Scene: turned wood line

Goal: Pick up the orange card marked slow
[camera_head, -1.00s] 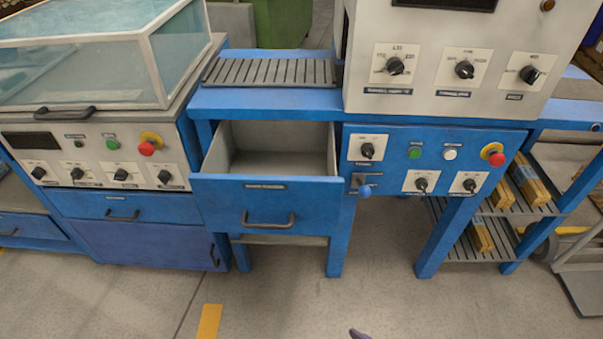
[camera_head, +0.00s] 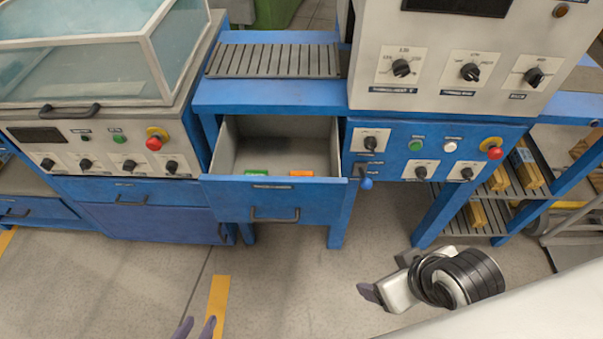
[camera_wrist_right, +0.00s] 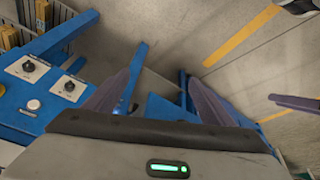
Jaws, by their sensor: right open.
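The orange card (camera_head: 301,173) lies inside the open drawer (camera_head: 275,203), near its front wall, right of a green card (camera_head: 257,172). The writing on both is too small to read. My right gripper (camera_head: 367,292) is in front of the drawer, to its lower right, apart from the cards. In the right wrist view its two purple fingers (camera_wrist_right: 158,98) are spread with nothing between them.
A blue control panel (camera_head: 430,150) with knobs and a lever with a blue knob (camera_head: 365,183) stands right of the drawer. A slatted conveyor (camera_head: 275,60) lies behind it. A glass-covered machine (camera_head: 90,60) is at left. The floor in front is clear.

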